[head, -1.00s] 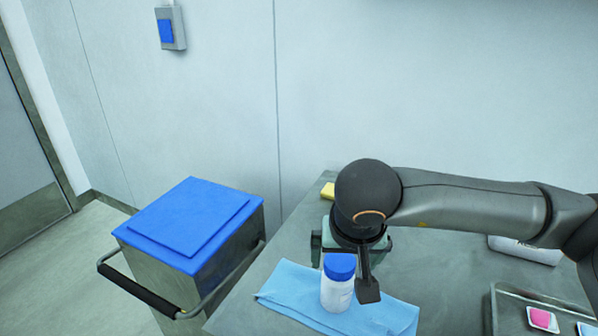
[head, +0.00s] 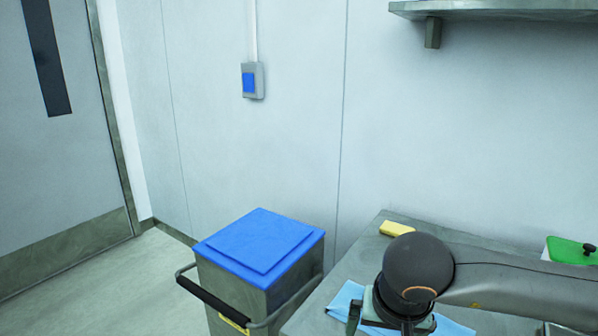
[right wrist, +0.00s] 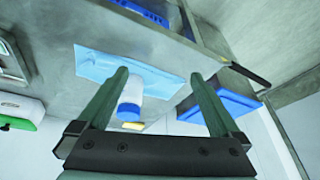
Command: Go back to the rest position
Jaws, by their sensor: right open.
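My right gripper (right wrist: 160,74) is open and empty, its two fingers spread apart in the right wrist view. In the head view the right arm comes in from the right, with its dark rounded wrist joint (head: 418,264) over the table; its fingers are mostly cut off by the bottom edge. A white bottle with a blue cap (right wrist: 130,97) stands on the light blue cloth (right wrist: 100,63), beyond the fingers in the right wrist view. The bottle does not show in the head view. My left gripper is not in view.
A cart with a blue lid (head: 262,243) and a push handle stands left of the grey table (head: 370,240). A yellow block (head: 397,229) lies near the table's back edge. A green-lidded container (head: 570,250) is at the right. A shelf (head: 500,9) hangs on the wall.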

